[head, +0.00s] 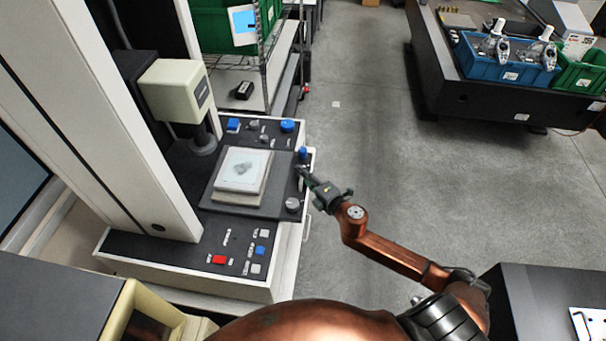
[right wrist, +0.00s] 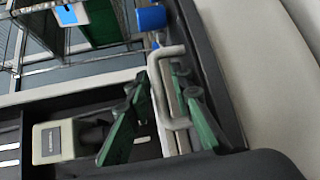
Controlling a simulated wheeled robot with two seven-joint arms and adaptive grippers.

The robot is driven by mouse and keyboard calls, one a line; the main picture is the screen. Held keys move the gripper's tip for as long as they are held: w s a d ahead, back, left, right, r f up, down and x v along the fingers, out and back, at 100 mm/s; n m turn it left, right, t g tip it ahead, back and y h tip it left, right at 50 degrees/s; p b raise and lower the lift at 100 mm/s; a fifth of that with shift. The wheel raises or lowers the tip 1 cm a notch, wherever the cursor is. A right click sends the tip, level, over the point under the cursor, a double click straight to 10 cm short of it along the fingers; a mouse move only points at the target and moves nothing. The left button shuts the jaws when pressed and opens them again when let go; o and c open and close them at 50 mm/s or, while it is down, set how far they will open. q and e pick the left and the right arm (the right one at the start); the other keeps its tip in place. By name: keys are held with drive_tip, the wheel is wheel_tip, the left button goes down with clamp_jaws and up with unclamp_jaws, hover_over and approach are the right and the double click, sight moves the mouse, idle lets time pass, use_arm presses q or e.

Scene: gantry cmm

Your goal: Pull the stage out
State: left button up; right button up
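The stage (head: 221,199) is a dark flat plate on the measuring machine, carrying a pale square block with a small grey part on it. A metal handle (right wrist: 166,95) is at its right edge, with a blue knob (head: 303,153) close by. My right gripper (head: 304,172) reaches the handle from the right. In the right wrist view, its two green fingers (right wrist: 163,112) stand apart on either side of the handle bar, with gaps visible; the gripper looks open. Contact with the bar cannot be made out. My left gripper is not in view.
The machine's base (head: 190,277) has buttons and knobs in front of and behind the stage. A cream measuring head (head: 176,90) hangs at the back left. A wire shelf with green bins (head: 222,28) stands behind. Grey floor (head: 355,110) to the right is clear.

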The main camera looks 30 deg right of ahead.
drive_tip(key=shift+o, duration=0.4)
drive_tip(key=v, duration=1.2)
drive_tip(key=s+d+f+m+g+h, duration=0.1)
drive_tip(key=d+f+m+g, duration=0.2)
drive_tip(key=f, duration=0.7)
drive_tip(key=s+d+f+m+h, duration=0.2)
drive_tip(key=d+f, duration=0.3)
drive_tip(key=f, duration=0.4)
drive_tip(key=s+d+f+m+g+h, duration=0.1)
drive_tip(key=d+f+m+g, duration=0.2)
drive_tip(key=f, duration=0.7)
drive_tip(key=s+d+f+m+g, duration=0.1)
drive_tip(key=s+f+m+g, duration=0.15)
drive_tip(key=s+f, duration=0.6)
drive_tip(key=s+d+f+m+g, duration=0.1)
drive_tip(key=s+f+m, duration=0.3)
drive_tip(key=f, duration=0.7)
drive_tip(key=s+a+f+m+g, duration=0.1)
drive_tip(key=s+a+f, duration=0.3)
drive_tip(key=s, duration=0.6)
drive_tip(key=s+a+f+m+g, duration=0.2)
drive_tip(key=s+a+f, duration=0.3)
drive_tip(key=s+f, duration=0.3)
drive_tip(key=s+a+f+m+g+y, duration=0.1)
drive_tip(key=s+a+f, duration=0.3)
drive_tip(key=s, duration=0.8)
wheel_tip(320, 180, down, 2)
drive_tip(key=shift+s+a+f+m+g, duration=0.15)
drive_tip(key=shift+s+m+g, duration=0.2)
drive_tip(key=shift+m+g, duration=0.4)
